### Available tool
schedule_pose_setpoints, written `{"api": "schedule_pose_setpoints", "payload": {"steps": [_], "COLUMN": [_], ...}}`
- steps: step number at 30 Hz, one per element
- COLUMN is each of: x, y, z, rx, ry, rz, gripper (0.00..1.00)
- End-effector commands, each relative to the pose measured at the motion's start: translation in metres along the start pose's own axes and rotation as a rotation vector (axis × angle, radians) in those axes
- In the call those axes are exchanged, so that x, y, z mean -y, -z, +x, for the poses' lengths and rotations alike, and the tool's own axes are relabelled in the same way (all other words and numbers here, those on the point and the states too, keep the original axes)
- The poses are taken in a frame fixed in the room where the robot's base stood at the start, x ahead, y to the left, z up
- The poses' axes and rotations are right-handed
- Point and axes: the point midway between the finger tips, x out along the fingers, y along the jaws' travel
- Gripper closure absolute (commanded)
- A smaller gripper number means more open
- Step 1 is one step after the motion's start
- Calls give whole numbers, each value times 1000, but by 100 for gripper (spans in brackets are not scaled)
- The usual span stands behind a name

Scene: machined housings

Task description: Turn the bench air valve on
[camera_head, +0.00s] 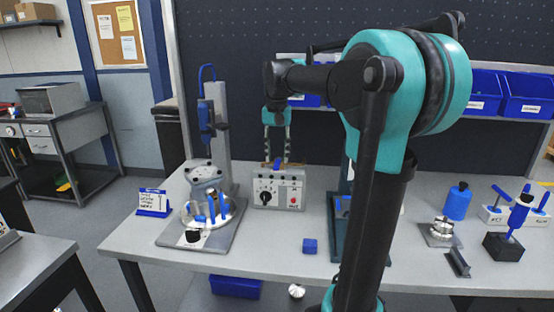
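A grey control box (279,187) stands on the bench, with a black knob, a red button and small markings on its front. A small blue part (277,163) shows at its top edge; it may be the air valve's handle, but it is too small to tell its position. My gripper (277,157) points down just above or behind the box top. Its two fingers are apart, one each side of the blue part in the picture. I cannot tell whether they touch it.
A fixture with blue pins (208,211) and a blue-headed stand (206,118) are left of the box. A blue bottle (457,201) and a black-based blue tool (503,247) are at right. My arm hides the bench's middle right.

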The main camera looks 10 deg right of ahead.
Motion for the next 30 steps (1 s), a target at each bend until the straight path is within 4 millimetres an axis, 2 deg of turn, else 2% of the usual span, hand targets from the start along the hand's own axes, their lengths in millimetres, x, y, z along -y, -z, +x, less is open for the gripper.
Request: {"api": "schedule_pose_setpoints", "payload": {"steps": [6, 15, 24, 30], "x": [0, 0, 0, 0], "y": [0, 0, 0, 0], "z": [17, 18, 18, 18], "rx": [0, 0, 0, 0], "ry": [0, 0, 0, 0], "rz": [0, 0, 0, 0], "gripper": [63, 63, 100, 100]}}
